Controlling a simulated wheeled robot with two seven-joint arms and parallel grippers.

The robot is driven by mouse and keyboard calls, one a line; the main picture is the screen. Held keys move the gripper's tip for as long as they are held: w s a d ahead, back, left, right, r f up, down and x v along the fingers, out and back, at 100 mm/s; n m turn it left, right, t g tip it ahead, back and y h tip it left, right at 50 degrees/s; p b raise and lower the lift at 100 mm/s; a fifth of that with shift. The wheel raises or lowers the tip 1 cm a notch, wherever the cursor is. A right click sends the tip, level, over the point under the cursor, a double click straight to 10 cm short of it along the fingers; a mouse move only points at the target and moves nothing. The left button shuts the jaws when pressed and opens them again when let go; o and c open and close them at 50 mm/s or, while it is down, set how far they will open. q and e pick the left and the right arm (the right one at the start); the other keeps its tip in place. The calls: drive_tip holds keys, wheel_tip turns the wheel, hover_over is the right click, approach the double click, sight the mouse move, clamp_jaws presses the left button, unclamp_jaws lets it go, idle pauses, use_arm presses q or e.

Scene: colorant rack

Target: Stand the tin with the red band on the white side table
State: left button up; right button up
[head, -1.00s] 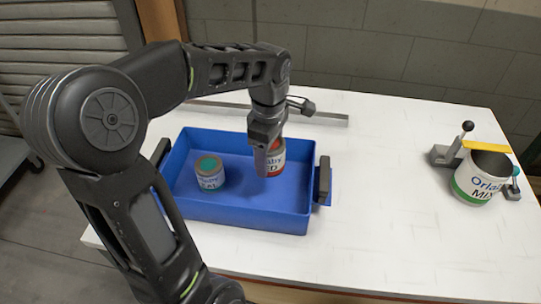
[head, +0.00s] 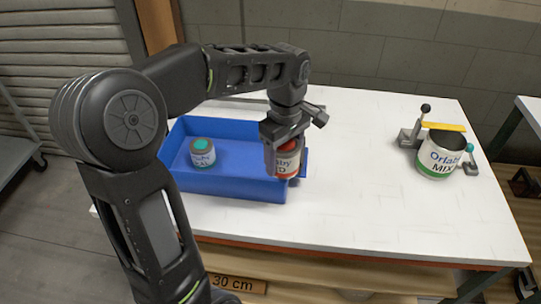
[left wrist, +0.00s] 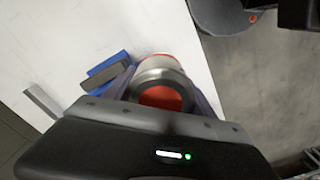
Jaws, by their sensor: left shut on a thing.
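The tin with the red band (head: 289,166) is held by my left gripper (head: 284,150) over the right end of the blue tray (head: 235,187). It looks roughly upright, with part of its label hidden by a finger. In the left wrist view the tin (left wrist: 163,92) sits between the fingers, its red top facing the camera. A white-topped table (head: 531,108) shows in part at the right edge of the head view, apart from the large white bench (head: 370,215). My right gripper is not in view.
A tin with a teal top (head: 203,153) stands in the tray. A larger MIX can (head: 439,156) stands at the bench's right, by a clamp (head: 410,136) and a yellow bar (head: 444,127). The bench middle is clear. A floor gap separates the bench and the other table.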

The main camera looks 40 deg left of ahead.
use_arm(q)
drive_tip(key=w+d+f+m+b, duration=0.1)
drive_tip(key=w+d+f+m, duration=0.2)
drive_tip(key=m, duration=0.2)
drive_tip(key=w+d+f+m+b, duration=0.1)
drive_tip(key=w+d+f+m, duration=0.2)
drive_tip(key=d+f+m, duration=0.1)
drive_tip(key=w+d+f+m+b, duration=0.1)
drive_tip(key=w+d+f+m, duration=0.1)
drive_tip(key=d+f+m, duration=0.2)
drive_tip(key=shift+w+d+f+m+b, duration=0.1)
drive_tip(key=shift+w+d+m+b, duration=0.1)
drive_tip(key=shift+m, duration=0.45)
drive_tip(key=shift+w+d+m+b, duration=0.1)
drive_tip(key=shift+w+m+b, duration=0.1)
drive_tip(key=shift+m, duration=0.45)
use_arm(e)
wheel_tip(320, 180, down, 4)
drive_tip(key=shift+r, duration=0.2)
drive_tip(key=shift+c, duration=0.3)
